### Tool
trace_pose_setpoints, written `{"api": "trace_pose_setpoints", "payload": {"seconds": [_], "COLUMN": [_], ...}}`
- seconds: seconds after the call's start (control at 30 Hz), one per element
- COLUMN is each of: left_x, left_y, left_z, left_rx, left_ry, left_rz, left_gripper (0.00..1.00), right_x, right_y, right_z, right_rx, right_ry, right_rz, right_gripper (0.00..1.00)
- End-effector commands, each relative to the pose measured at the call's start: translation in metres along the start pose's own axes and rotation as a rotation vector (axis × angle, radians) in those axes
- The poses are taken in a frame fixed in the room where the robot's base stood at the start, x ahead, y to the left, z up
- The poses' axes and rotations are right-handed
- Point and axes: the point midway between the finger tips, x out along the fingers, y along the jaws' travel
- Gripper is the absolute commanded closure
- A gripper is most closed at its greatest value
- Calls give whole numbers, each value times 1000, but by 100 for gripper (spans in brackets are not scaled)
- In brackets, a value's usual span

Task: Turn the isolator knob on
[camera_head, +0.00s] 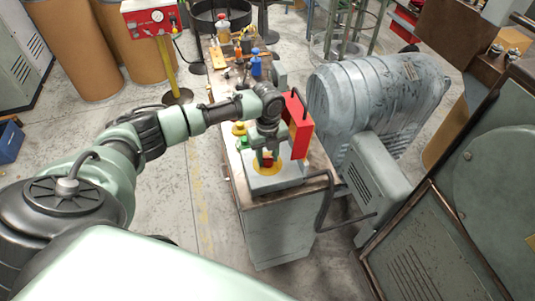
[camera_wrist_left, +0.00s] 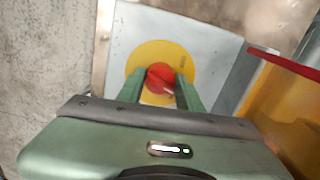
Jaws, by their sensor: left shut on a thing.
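The isolator knob is red and sits on a round yellow plate on a grey box. In the left wrist view the red knob (camera_wrist_left: 160,77) is between the two green fingers of my left gripper (camera_wrist_left: 160,90), which is shut on it. The yellow plate (camera_wrist_left: 140,58) shows around the knob. In the head view my left gripper (camera_head: 265,158) reaches down onto the knob from above, and the yellow plate (camera_head: 267,168) shows beneath it. The grey box (camera_head: 290,178) stands on the near end of the bench. My right gripper is not in view.
A red panel (camera_head: 297,125) stands upright just right of my left gripper. Green and yellow buttons (camera_head: 240,129) sit left of it. A large grey motor (camera_head: 380,95) is to the right. Bottles and tools (camera_head: 256,64) lie farther along the bench. A bent bar (camera_head: 323,200) sticks out at right.

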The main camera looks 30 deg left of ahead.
Motion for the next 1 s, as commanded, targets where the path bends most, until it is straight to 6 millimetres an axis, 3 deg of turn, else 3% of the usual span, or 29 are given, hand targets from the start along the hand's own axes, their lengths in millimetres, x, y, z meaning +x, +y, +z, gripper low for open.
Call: {"api": "trace_pose_setpoints", "payload": {"seconds": [0.5, 1.0], "left_x": [-1, -1], "left_y": [-1, -1], "left_z": [0, 0], "left_rx": [392, 499], "left_ry": [0, -1], "left_rz": [-2, -2], "left_gripper": [100, 100], "right_x": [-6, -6], "right_y": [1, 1], "right_z": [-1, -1], "right_rx": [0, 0], "right_ry": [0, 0], "right_rz": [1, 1], "right_gripper": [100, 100]}}
